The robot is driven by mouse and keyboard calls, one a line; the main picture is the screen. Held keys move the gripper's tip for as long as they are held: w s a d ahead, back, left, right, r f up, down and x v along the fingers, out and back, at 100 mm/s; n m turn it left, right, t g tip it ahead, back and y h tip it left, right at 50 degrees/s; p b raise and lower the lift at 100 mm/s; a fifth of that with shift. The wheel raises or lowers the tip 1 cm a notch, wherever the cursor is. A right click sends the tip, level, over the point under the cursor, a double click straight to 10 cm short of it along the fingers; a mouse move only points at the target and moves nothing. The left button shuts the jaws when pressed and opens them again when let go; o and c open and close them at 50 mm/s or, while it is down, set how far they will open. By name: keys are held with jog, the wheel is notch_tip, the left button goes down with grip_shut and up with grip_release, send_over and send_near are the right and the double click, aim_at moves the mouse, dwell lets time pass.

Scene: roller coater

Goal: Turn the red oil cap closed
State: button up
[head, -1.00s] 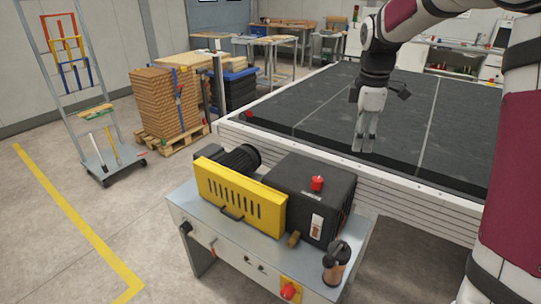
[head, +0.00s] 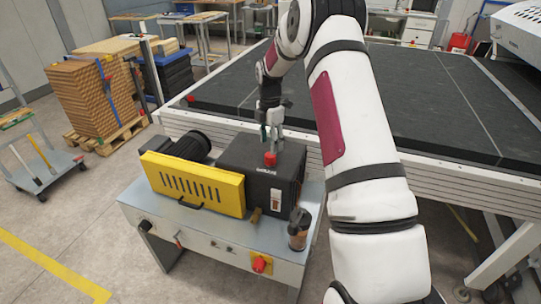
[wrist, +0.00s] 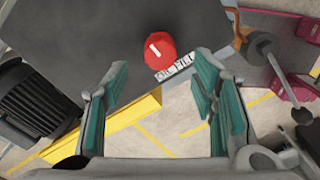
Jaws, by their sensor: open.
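The red oil cap (head: 270,159) sits on top of the black box (head: 245,178) of the machine. In the wrist view the cap (wrist: 159,50) is round and red with a short white line on its top, which runs at a slant. Beside it is a white label (wrist: 175,66) that appears to read OIL FILL. My gripper (head: 273,128) points down above the far side of the box, near the cap. In the wrist view my gripper (wrist: 160,78) has its teal-padded fingers spread apart with nothing between them. The cap appears just beyond the fingertips, not between them.
A yellow guard (head: 195,187) and a dark motor (head: 182,146) stand left of the box. A brown-and-black cup-like item (head: 299,229) stands at the cabinet's right. A large black-topped bed (head: 380,110) lies behind.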

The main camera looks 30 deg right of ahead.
aim_at(270, 155)
notch_tip(270, 155, down, 6)
jog(key=shift+f+p, duration=0.25)
jog(key=shift+p, duration=0.2)
jog(key=c, duration=1.1)
